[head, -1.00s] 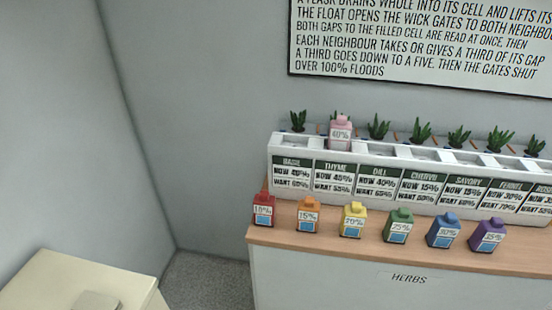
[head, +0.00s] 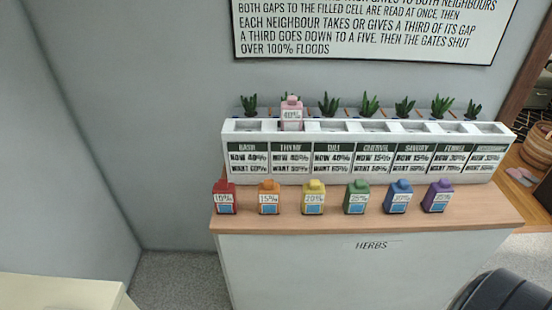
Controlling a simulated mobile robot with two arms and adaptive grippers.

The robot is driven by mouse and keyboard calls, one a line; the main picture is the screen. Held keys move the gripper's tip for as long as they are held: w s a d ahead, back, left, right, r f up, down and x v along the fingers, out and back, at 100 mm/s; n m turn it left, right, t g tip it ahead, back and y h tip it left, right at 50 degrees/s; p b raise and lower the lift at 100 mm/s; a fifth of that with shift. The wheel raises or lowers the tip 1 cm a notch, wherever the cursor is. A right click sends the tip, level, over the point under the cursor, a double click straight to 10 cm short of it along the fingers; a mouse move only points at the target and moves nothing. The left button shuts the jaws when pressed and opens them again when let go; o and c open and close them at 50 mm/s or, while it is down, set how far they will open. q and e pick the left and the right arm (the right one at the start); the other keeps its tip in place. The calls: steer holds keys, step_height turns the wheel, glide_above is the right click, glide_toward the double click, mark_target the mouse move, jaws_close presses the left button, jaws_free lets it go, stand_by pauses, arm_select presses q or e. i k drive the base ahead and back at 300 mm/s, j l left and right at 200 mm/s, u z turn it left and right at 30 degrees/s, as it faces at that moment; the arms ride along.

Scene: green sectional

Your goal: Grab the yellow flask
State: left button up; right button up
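The yellow flask (head: 313,198) stands upright on the wooden top of the herbs counter (head: 470,208), in the head view. Its label seems to read 20%. It is in a row in front of the planter, between the orange flask (head: 269,198) on its left and the green flask (head: 357,197) on its right, with gaps on both sides. A dark rounded shape shows at the bottom right corner and cannot be made out. Neither of my grippers is in view.
A red flask (head: 225,198), a blue flask (head: 398,197) and a purple flask (head: 437,196) share the row. A pink flask (head: 291,114) sits in the white planter (head: 228,147) behind. A cream surface (head: 60,292) is at lower left. Grey floor lies between it and the counter.

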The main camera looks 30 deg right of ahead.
mark_target(313, 195)
steer(key=z, duration=1.25)
